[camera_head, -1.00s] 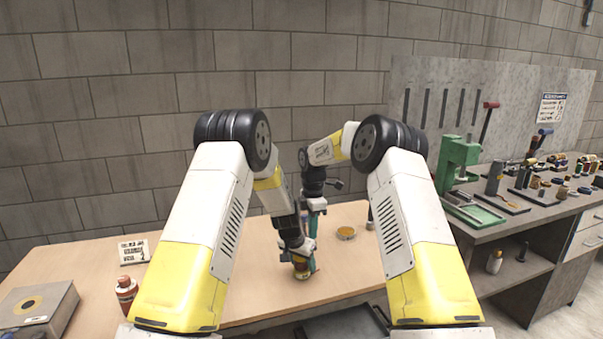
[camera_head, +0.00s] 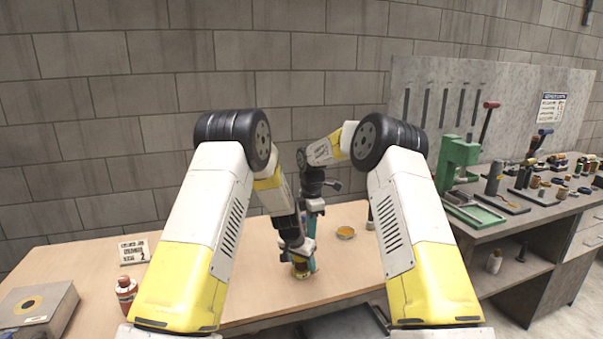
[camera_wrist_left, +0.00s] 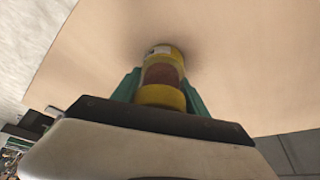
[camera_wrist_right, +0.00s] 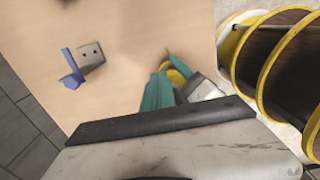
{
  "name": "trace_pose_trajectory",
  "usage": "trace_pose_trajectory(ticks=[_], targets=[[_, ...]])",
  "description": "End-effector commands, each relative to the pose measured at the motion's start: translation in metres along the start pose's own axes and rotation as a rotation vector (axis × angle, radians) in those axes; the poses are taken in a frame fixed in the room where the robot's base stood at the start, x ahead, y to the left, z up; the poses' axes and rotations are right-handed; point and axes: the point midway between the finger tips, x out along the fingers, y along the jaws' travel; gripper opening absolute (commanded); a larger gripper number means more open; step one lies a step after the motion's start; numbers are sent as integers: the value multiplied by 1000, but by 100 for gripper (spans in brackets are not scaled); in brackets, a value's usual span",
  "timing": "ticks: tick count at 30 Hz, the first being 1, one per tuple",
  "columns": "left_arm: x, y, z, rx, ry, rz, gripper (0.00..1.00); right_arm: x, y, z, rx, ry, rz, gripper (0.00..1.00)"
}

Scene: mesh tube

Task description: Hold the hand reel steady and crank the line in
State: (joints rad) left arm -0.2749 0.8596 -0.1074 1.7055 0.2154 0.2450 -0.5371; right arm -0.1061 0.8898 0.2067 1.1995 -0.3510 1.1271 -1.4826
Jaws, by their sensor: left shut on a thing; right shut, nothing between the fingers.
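The hand reel (camera_wrist_left: 162,75) is a small yellow cylinder with a reddish-brown middle band, upright on the wooden table. In the head view the reel (camera_head: 301,271) is partly covered by my left gripper (camera_head: 300,255). My left gripper (camera_wrist_left: 160,92) has its teal fingers on both sides of the reel and is shut on it. My right gripper (camera_wrist_right: 158,92) is shut and empty, its teal fingers pointing down close beside the reel's yellow top (camera_wrist_right: 179,67). I cannot make out the crank or the line.
A shallow amber tin (camera_head: 345,232) lies right of the reel. A red-brown bottle (camera_head: 126,290), a small sign (camera_head: 134,251) and a grey box (camera_head: 36,305) are at the left.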

Motion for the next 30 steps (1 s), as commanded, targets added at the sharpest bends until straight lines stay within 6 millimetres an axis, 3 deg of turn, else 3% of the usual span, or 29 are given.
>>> trace_pose_trajectory(ticks=[30], targets=[[0,0,0,0,1,0,5,0,-28,2,-1,0,0,0]])
